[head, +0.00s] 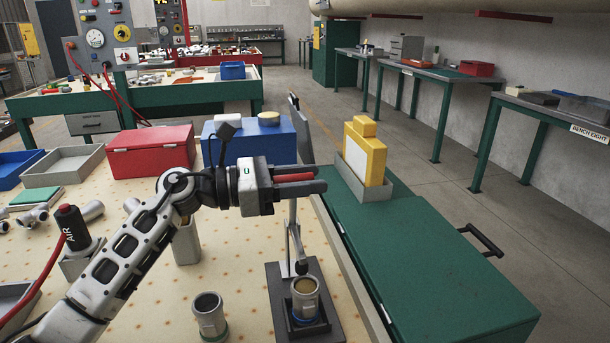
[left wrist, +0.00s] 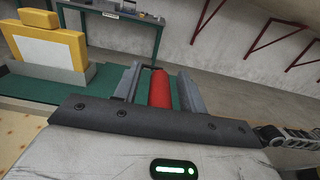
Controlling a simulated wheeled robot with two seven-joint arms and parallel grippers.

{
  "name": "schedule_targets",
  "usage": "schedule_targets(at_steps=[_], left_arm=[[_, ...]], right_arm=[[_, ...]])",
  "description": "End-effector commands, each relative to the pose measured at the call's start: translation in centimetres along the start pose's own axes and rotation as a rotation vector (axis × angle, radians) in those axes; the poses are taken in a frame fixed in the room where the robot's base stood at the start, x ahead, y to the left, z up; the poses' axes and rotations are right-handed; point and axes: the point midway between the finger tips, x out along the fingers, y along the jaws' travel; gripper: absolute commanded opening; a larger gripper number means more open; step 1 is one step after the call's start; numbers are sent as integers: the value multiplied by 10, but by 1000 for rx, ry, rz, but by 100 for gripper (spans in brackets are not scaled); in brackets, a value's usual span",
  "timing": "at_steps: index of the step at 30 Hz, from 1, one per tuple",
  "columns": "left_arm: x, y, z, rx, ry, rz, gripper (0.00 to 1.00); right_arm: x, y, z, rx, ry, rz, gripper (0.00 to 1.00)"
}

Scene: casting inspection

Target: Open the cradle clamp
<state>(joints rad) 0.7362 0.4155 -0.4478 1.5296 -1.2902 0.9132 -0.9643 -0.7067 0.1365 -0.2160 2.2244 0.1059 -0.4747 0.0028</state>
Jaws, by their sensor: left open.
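The cradle (head: 331,325) is a dark stand at the lower middle of the head view. A metal casting (head: 305,300) stands upright in it. The clamp's grey linkage (head: 292,235) rises behind the casting, with a dark tip close to its rim; I cannot tell if they touch. The clamp's red handle (head: 294,177) lies at the top, and shows as a red cylinder in the left wrist view (left wrist: 160,90). My left gripper (head: 312,180) is open, its fingers on either side of the handle, with visible gaps. My right gripper is not in view.
A second casting (head: 209,318) stands left of the cradle. A red box (head: 150,150) and a blue box (head: 250,138) stand behind my left arm. A green cabinet (head: 430,270) with a yellow block (head: 365,155) is on the right.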

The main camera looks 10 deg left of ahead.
Motion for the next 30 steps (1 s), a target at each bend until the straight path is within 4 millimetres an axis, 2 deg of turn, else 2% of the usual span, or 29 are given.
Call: schedule_targets(at_steps=[8, 9, 13, 23, 30], left_arm=[[2, 0, 0, 0, 0, 0, 41], [2, 0, 0, 0, 0, 0, 36], [2, 0, 0, 0, 0, 0, 0], [1, 4, 0, -30, 1, 1, 0], [1, 18, 3, -156, 0, 2, 0]], right_arm=[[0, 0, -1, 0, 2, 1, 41], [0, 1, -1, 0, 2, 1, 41], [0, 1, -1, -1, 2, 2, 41], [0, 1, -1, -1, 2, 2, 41], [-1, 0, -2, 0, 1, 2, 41]])
